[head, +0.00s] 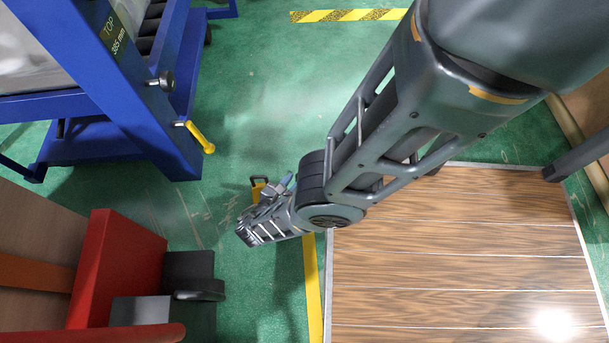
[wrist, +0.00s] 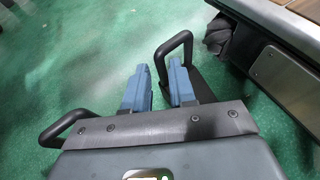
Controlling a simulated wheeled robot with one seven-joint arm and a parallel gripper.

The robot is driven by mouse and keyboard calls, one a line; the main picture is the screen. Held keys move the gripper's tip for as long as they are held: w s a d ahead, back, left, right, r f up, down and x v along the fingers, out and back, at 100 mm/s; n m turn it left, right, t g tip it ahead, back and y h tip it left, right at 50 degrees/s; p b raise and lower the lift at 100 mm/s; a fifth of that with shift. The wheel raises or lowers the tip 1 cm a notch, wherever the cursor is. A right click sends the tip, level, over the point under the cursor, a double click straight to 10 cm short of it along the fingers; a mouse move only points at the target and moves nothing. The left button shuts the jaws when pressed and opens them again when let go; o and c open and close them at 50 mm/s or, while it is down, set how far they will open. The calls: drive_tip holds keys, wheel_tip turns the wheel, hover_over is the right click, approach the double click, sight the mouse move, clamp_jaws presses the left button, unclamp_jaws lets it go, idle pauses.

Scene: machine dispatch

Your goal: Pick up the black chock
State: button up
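The black chock (wrist: 203,84) is on the green floor in the wrist view, with an upright loop handle. My gripper (wrist: 160,82) has two blue fingers with a gap between them. The right finger is in front of the chock and hides part of it. One post of the handle shows in or behind the gap. I cannot tell whether the fingers touch it. In the head view my gripper (head: 282,186) is low over the floor beside the wooden platform, and I cannot make out the black chock there.
The wood-topped platform (head: 450,260) is at the right. A blue frame (head: 150,110) and a red block (head: 115,265) stand at the left. Green floor is open between them.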

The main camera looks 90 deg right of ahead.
drive_tip(key=shift+b+x, duration=0.3)
drive_tip(key=shift+x, duration=1.35)
drive_tip(key=shift+c, duration=0.4)
clamp_jaws()
